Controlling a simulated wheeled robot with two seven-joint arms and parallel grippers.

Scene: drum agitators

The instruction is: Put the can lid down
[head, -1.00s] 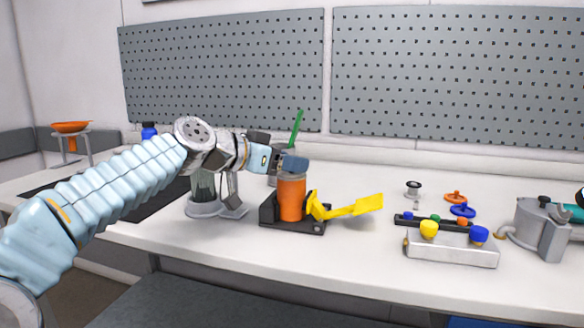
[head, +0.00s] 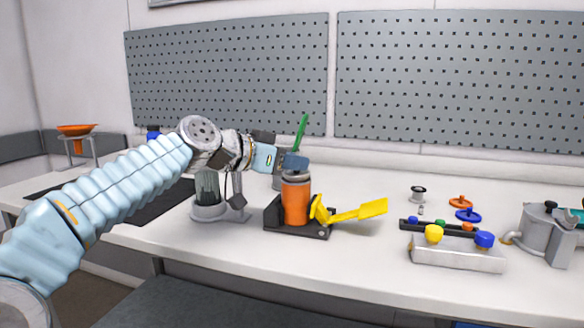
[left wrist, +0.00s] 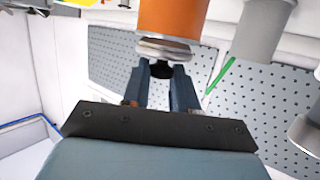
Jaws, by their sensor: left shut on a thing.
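The orange can (head: 296,205) stands upright in a black holder (head: 275,220) on the bench. The grey can lid (head: 296,178) is at the can's top; in the left wrist view the silvery lid (left wrist: 165,49) lies against or very near the can's end (left wrist: 172,16), and I cannot tell whether it is seated. My left gripper (head: 296,163) is directly above the can. Its fingers (left wrist: 166,72) are shut on the lid's dark knob. My right gripper is not in view.
A yellow lever (head: 358,211) sticks out right of the can. A grey stand with a glass (head: 207,188) is close on the left, and a green stick (head: 301,132) rises behind. A block with coloured knobs (head: 458,254) is farther right. Bench between is clear.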

